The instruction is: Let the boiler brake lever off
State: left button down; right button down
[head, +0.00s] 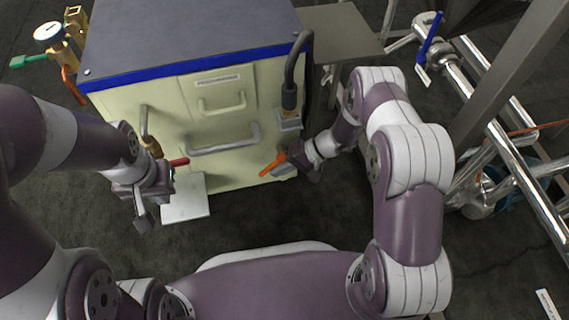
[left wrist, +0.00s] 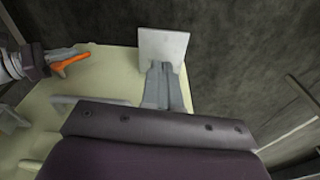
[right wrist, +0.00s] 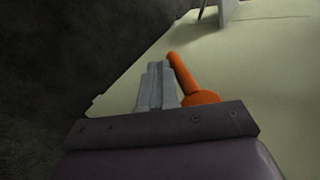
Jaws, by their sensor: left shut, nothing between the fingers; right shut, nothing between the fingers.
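The cream boiler cabinet (head: 225,115) has a dark top with a blue edge. An orange lever (head: 272,164) sits low on its front, at the right. My right gripper (head: 285,170) is shut and empty beside this lever. In the right wrist view, the orange lever (right wrist: 190,80) lies just right of the shut fingers (right wrist: 157,85); contact cannot be told. My left gripper (head: 167,186) is shut and empty at the cabinet's lower left, near a red handle (head: 179,162). The left wrist view shows its shut fingers (left wrist: 163,85) pointing at a pale plate (left wrist: 163,45). No label shows which handle is the brake.
The front has a grey bar handle (head: 225,142) and a labelled drawer (head: 218,92). A dark bent pipe (head: 290,75) stands at its right. A gauge with brass valves (head: 48,32) is at top left. Steel pipes (head: 500,140) and frame posts stand at right.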

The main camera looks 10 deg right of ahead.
jog(key=p+v, duration=0.5)
jog(key=v, duration=0.1)
jog(key=shift+d+r+p, duration=0.2)
jog(key=shift+d+p, duration=0.1)
